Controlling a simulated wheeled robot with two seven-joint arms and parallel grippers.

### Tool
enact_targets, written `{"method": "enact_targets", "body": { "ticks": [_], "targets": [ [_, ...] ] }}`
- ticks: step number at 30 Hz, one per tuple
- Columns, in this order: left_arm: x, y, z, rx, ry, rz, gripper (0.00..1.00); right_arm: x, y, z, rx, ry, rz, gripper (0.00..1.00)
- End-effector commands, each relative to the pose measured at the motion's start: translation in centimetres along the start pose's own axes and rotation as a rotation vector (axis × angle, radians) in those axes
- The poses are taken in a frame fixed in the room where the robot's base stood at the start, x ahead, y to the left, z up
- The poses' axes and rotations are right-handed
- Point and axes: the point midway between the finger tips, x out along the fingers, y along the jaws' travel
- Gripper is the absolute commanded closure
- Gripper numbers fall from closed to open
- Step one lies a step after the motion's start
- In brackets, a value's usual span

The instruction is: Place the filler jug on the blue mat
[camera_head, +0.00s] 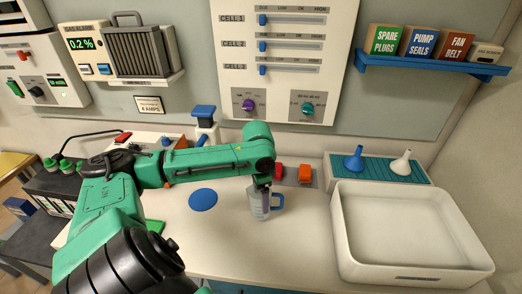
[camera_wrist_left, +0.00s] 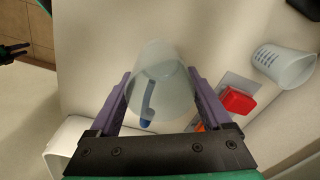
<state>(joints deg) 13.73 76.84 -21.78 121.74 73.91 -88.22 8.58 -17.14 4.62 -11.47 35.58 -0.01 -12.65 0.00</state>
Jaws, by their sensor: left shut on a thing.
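The filler jug (camera_head: 260,207) is a clear, pale jug with a blue handle on its right side in the head view. My left gripper (camera_head: 262,184) comes down on the jug from above and is shut on it. In the left wrist view, the jug (camera_wrist_left: 163,78) sits between the two purple fingers (camera_wrist_left: 160,103), with its blue handle towards the wrist. I cannot tell whether its base touches the counter. The round blue mat (camera_head: 203,199) lies bare on the counter, left of the jug and apart from it. My right gripper is not in view.
A red block (camera_head: 278,171) and an orange block (camera_head: 304,174) stand behind the jug. A white basin (camera_head: 345,235) is at right, by a teal tray (camera_head: 425,175) with funnels. A marked beaker (camera_wrist_left: 285,66) shows in the wrist view. Counter between jug and mat is clear.

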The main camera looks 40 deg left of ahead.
Motion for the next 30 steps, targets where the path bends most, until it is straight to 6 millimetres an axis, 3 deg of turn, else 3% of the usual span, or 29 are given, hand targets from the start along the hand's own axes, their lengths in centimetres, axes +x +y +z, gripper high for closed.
{"method": "enact_targets", "body": {
  "ticks": [3,6,15,16,17,26,30],
  "targets": [
    [2.3,0.1,0.1,-0.001,-0.002,0.004,0.79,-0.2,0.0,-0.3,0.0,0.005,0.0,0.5],
    [3.4,0.1,0.2,-0.001,-0.001,0.001,0.79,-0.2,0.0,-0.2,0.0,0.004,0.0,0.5],
    [3.6,0.1,0.2,-0.001,-0.001,0.001,0.79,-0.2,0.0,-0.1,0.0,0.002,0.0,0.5],
    [3.6,0.1,0.2,-0.001,-0.001,0.001,0.1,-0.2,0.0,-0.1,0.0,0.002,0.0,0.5],
    [3.6,0.1,0.2,-0.001,-0.001,0.001,0.0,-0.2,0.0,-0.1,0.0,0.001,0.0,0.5],
    [3.3,0.0,0.1,0.0,-0.001,-0.001,0.0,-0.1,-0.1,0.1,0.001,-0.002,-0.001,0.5],
    [0.9,-0.1,0.1,0.001,0.001,-0.004,0.0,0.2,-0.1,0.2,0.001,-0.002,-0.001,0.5]
  ]
}}
